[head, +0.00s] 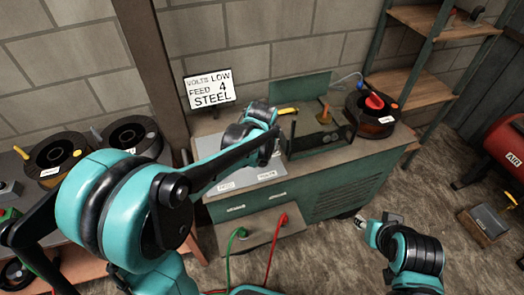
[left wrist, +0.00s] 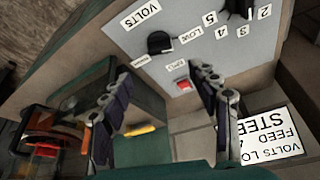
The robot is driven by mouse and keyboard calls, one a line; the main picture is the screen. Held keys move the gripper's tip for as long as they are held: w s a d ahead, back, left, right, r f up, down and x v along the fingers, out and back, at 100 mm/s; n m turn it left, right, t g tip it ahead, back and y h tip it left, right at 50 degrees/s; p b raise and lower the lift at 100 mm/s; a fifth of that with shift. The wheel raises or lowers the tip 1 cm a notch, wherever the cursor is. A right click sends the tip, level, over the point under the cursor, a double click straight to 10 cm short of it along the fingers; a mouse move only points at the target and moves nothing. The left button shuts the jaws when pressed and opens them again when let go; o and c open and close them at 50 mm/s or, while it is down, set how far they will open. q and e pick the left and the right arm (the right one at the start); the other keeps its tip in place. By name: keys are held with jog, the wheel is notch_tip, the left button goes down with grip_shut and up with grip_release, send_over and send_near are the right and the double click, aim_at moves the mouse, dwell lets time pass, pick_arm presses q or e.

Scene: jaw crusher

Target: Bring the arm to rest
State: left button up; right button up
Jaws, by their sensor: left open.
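My left arm comes in from the left in the head view. Its gripper stands over the grey control panel (head: 250,172) of the green welder cabinet (head: 345,185); the arm partly hides it. In the left wrist view my left gripper (left wrist: 163,72) is open, its two fingers well apart with nothing between them. Beyond the fingers the panel shows a black knob (left wrist: 160,42), a red switch (left wrist: 182,86) near the right finger, and a second black knob (left wrist: 238,8) by the numbers. My right gripper (head: 362,223) is at the lower right, small, its jaws unclear.
A sign (head: 209,89) reading VOLTS LOW, FEED 4, STEEL stands behind the cabinet. A wire spool (head: 370,112) sits at the cabinet's right. Wooden shelves (head: 425,55) stand at right; floor between is open.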

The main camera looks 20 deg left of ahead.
pick_arm(q)
jog(key=shift+s+r, duration=0.1)
jog(key=shift+r, duration=0.1)
dwell(0.4)
jog(key=s+r+m+t, duration=0.1)
jog(key=s+r, duration=0.1)
jog(key=s, duration=0.8)
jog(key=s+a+r+m+t+h, duration=0.1)
jog(key=s+r+m+t, duration=0.1)
jog(key=s, duration=0.9)
jog(key=shift+a+r, duration=0.15)
jog(key=shift+r, duration=0.3)
